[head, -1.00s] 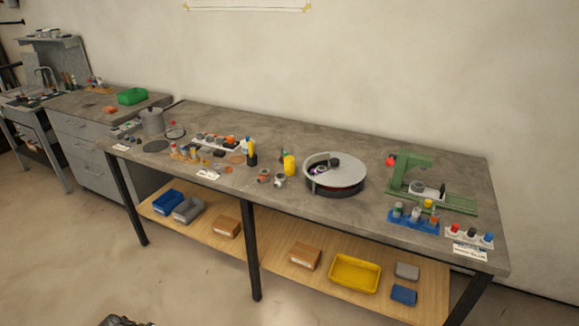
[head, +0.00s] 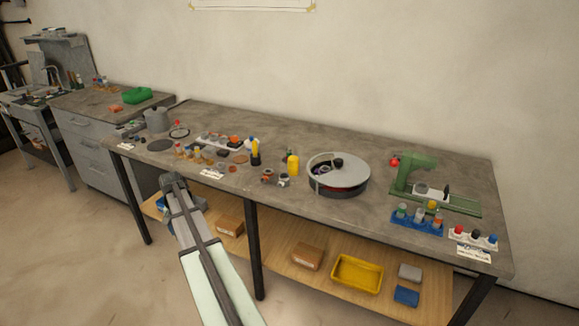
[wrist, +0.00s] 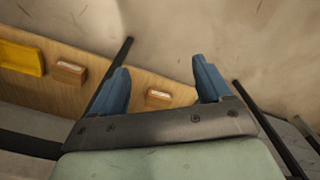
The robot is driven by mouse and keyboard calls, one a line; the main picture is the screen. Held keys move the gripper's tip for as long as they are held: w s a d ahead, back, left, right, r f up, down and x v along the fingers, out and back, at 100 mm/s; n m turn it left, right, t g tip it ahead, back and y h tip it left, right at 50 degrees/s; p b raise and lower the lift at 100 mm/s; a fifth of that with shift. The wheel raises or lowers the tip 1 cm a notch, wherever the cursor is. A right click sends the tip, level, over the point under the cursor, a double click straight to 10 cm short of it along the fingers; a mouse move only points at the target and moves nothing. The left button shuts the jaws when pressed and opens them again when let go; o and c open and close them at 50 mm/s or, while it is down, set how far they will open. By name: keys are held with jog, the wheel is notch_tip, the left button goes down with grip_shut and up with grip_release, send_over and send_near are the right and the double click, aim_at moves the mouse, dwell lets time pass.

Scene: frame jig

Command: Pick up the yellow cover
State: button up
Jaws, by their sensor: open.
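Several yellow things show in the head view, and I cannot tell for certain which is the cover. A small yellow round piece (head: 432,205) sits at the blue holder (head: 405,222) at the bench's right end. My gripper (head: 173,180) is in front of the bench's left part, well away from both. In the wrist view my gripper (wrist: 160,75) has its blue fingers spread with nothing between them. Neither yellow piece shows there.
The bench (head: 340,220) carries a round turntable-like device (head: 338,180) and a green press (head: 415,172). A white holder (head: 470,240) with coloured caps is at the right front. A yellow bin (head: 357,274) and cardboard boxes (head: 307,256) lie on the lower shelf.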

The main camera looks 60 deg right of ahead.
jog(key=s+d+r+m, duration=0.2)
jog(key=d+r, duration=0.1)
jog(key=d, duration=0.5)
jog(key=s+d+r+m, duration=0.2)
jog(key=s+d+r, duration=0.1)
jog(key=d, duration=0.5)
jog(key=s+d+r+m, duration=0.2)
jog(key=d+r, duration=0.3)
jog(key=d, duration=0.3)
jog(key=shift+s+d+r, duration=0.1)
jog(key=shift+s, duration=0.45)
jog(key=s+d+r+m, duration=0.1)
jog(key=s+d+r, duration=0.1)
jog(key=d, duration=0.1)
jog(key=s+d+r+m, duration=0.1)
jog(key=s+d+r, duration=0.1)
jog(key=s+d, duration=0.1)
jog(key=s+d+r, duration=0.2)
jog(key=d, duration=0.2)
jog(key=shift+s+d+r+m, duration=0.15)
jog(key=shift+s+m, duration=0.1)
jog(key=shift+m, duration=0.15)
notch_tip(320, 180, up, 5)
jog(key=m, duration=0.2)
send_over(293, 165)
jog(key=w+d, duration=0.1)
jog(key=d, duration=0.1)
jog(key=shift+d+r, duration=0.1)
notch_tip(293, 165, down, 14)
jog(key=shift+r, duration=0.15)
